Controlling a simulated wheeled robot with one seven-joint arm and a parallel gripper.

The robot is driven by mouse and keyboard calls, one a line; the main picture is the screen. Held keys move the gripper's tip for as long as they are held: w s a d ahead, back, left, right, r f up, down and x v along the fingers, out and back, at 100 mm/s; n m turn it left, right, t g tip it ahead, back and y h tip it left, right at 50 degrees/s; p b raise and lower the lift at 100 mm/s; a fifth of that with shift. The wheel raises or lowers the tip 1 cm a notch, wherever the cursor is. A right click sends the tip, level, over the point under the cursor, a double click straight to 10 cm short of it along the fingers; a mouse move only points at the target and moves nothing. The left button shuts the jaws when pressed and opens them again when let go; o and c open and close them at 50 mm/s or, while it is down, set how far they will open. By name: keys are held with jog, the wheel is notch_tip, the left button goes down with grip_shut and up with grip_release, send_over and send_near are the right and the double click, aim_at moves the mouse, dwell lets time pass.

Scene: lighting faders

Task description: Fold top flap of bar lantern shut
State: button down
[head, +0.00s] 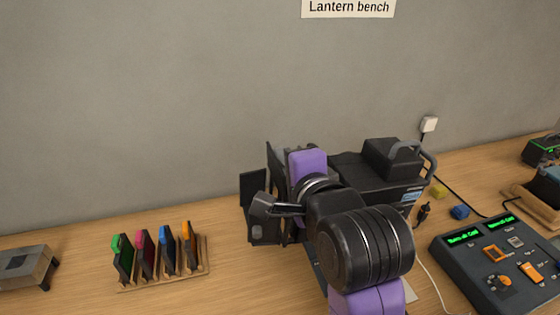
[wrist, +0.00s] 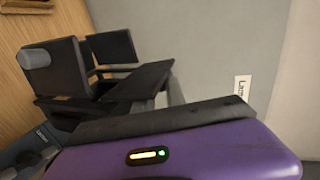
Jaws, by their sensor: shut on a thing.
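The black bar lantern (head: 380,178) stands on the bench behind my arm, with a handle on top and its dark door flaps at its left end. One flat flap (head: 252,188) shows at the far left; dark flaps also show in the wrist view (wrist: 112,47). My gripper (head: 275,208), with a purple body, is at the flap end of the lantern. It is shut on what looks like the top flap. The fingertips and the exact contact are hard to make out among the dark parts. My arm hides the front of the lantern.
A wooden rack (head: 205,268) with several coloured filter frames stands to the left. A grey box (head: 25,268) lies at the far left. A fader console (head: 495,262) and a blue block (head: 460,212) are at right. Bench between rack and lantern is clear.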

jog(key=shift+d+f+m, duration=0.1)
jog(key=shift+d+m, duration=0.15)
jog(key=shift+m, duration=0.15)
dwell(0.4)
jog(key=c, duration=1.4)
grip_release()
jog(key=shift+f, duration=0.1)
jog(key=shift+o, duration=0.2)
